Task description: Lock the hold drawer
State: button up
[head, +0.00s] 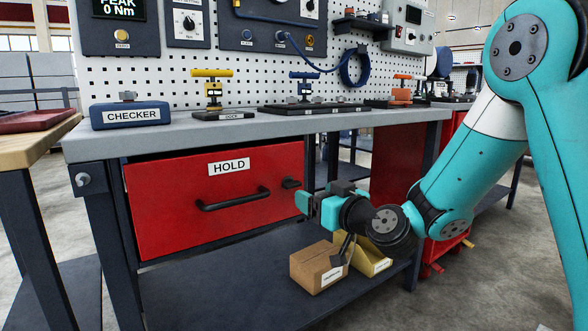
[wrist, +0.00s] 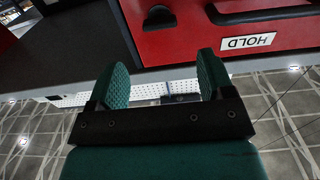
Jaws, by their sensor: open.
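The red hold drawer (head: 165,205) sits under the grey bench top, with a white HOLD label (head: 229,166) and a black bar handle (head: 233,200). A small black fitting (head: 291,183) is on its upper right; I take it for the lock, but its setting cannot be told. In the wrist view the drawer (wrist: 200,35) appears upside down, with the handle (wrist: 262,14) and fitting (wrist: 160,17) ahead of the fingers. My gripper (head: 309,205) is open and empty, just right of the fitting and apart from it. It also shows in the wrist view (wrist: 164,82).
A cardboard box (head: 318,268) and a yellow bin (head: 366,256) stand on the lower shelf below my gripper. The bench top (head: 170,132) above carries a blue CHECKER box (head: 130,114) and several tools. A bench leg (head: 428,205) stands to the right.

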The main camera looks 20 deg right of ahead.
aim_at(295, 184)
jog(key=p+x, duration=0.4)
jog(key=x, duration=0.1)
jog(key=p+x, duration=0.2)
jog(key=p, duration=0.1)
jog(key=shift+w+r, duration=0.2)
jog(key=shift+r, duration=0.05)
jog(key=shift+w+a+f+p, duration=0.25)
jog(key=shift+w+f+p, duration=0.05)
jog(key=shift+w+p, duration=0.3)
jog(key=c, duration=0.9)
